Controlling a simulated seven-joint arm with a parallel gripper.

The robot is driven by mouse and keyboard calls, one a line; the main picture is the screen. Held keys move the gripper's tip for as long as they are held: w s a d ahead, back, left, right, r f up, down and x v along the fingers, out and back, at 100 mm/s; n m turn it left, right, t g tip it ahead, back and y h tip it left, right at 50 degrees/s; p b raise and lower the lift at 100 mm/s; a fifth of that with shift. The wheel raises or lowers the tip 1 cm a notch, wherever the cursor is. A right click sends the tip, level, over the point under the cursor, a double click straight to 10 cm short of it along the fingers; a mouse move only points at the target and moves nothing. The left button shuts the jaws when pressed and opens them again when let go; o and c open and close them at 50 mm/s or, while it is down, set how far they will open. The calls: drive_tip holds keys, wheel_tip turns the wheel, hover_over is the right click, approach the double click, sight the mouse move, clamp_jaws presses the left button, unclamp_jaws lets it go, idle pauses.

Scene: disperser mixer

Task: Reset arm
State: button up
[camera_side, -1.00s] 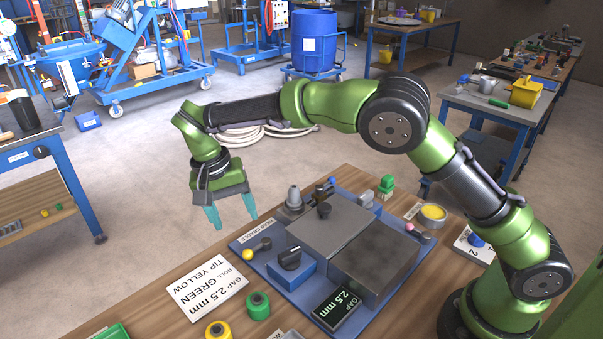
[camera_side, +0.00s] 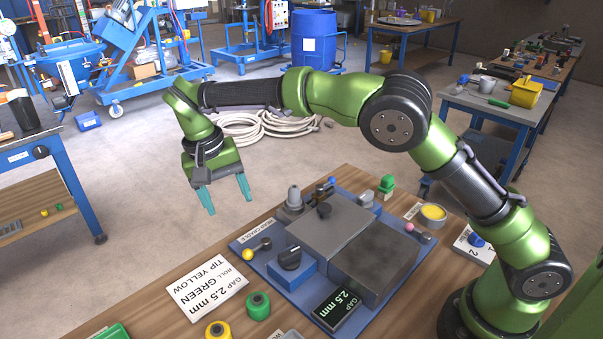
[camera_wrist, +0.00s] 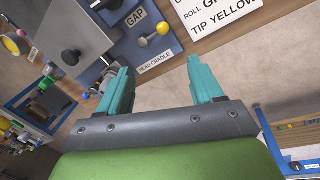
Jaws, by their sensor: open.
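My gripper (camera_side: 224,197) is open and empty, with two teal fingers pointing down. It hangs in the air past the table's far left edge, to the left of the blue base plate (camera_side: 270,268) and clear of it. In the wrist view my gripper (camera_wrist: 160,82) shows both fingers apart with nothing between them. The mixer on the plate has a grey block (camera_side: 331,226), a darker block (camera_side: 374,262), a black knob (camera_side: 289,258) and a yellow-tipped lever (camera_side: 248,254). A display (camera_side: 338,307) reads GAP 2.5 mm.
A white card (camera_side: 207,287) reads gap 2.5 mm, roll green, tip yellow. A green roll (camera_side: 257,306) and a yellow roll (camera_side: 217,330) stand near the front edge. A yellow-filled cup (camera_side: 432,213) is at the right. The floor beyond the table has free room around my gripper.

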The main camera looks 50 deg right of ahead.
drive_tip(key=s+d+r+t+y, duration=0.2)
drive_tip(key=s+d+r+t, duration=0.2)
drive_tip(key=s+d, duration=0.4)
drive_tip(key=s+d+r+n+t+y, duration=0.1)
drive_tip(key=s+d+r+t, duration=0.3)
drive_tip(key=s+d, duration=0.4)
drive_tip(key=s+y, duration=0.1)
drive_tip(key=s, duration=0.6)
drive_tip(key=shift+s+d+r, duration=0.15)
drive_tip(key=shift+s+d, duration=0.15)
drive_tip(key=shift+s, duration=0.05)
